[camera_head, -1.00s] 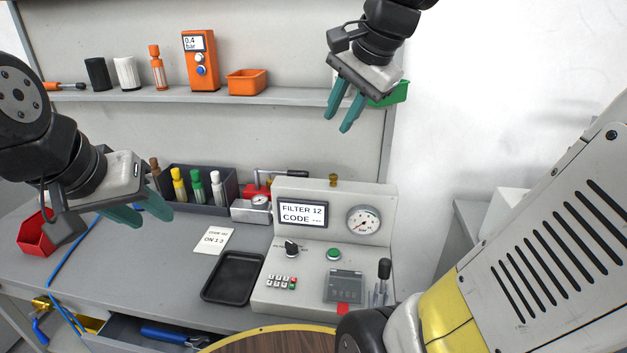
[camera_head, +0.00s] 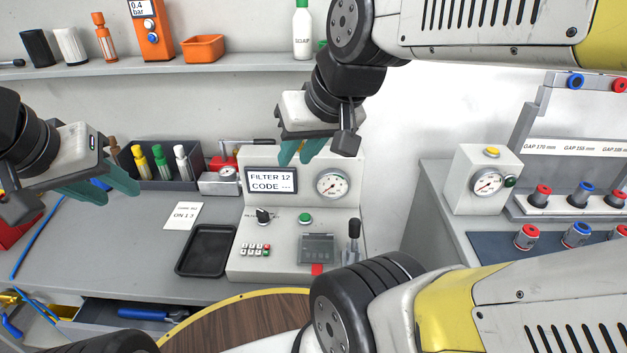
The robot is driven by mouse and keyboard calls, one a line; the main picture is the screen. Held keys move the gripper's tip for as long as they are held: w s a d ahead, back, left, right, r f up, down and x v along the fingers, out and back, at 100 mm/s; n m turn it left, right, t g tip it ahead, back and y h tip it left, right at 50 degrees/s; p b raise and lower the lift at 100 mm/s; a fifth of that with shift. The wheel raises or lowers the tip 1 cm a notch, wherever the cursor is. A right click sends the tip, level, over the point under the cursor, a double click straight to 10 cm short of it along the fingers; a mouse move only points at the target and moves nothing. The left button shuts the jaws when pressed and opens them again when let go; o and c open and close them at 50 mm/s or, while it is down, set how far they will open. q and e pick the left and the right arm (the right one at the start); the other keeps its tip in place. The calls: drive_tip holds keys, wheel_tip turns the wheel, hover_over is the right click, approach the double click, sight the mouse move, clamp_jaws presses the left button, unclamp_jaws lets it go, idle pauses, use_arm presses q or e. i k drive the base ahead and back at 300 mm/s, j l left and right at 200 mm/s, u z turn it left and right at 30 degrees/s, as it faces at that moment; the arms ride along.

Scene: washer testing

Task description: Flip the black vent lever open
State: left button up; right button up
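A black-handled lever (camera_head: 354,231) stands about upright at the right end of the light grey test console. A black rotary knob (camera_head: 263,216) is on the console's left part. The console (camera_head: 330,215) has a display reading "FILTER 12 CODE", a dial gauge, a green button, a keypad and a small dark screen. My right gripper (camera_head: 300,154) is open and empty, fingers down, in front of the console's top edge, up and left of the lever. It hides part of that edge. My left gripper (camera_head: 98,190) is open and empty at the left, far from the console.
A black tray (camera_head: 207,229) and a note card (camera_head: 183,215) lie left of the console. A bin of markers (camera_head: 150,183) stands behind. A second bench with a gauge box (camera_head: 484,180) and colored fittings is at the right. My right arm crosses the upper right.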

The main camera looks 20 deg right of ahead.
sight(354, 223)
drive_tip(key=l+z, duration=0.1)
drive_tip(key=z, duration=1.1)
drive_tip(key=k+j+z, duration=0.1)
drive_tip(key=k, duration=0.95)
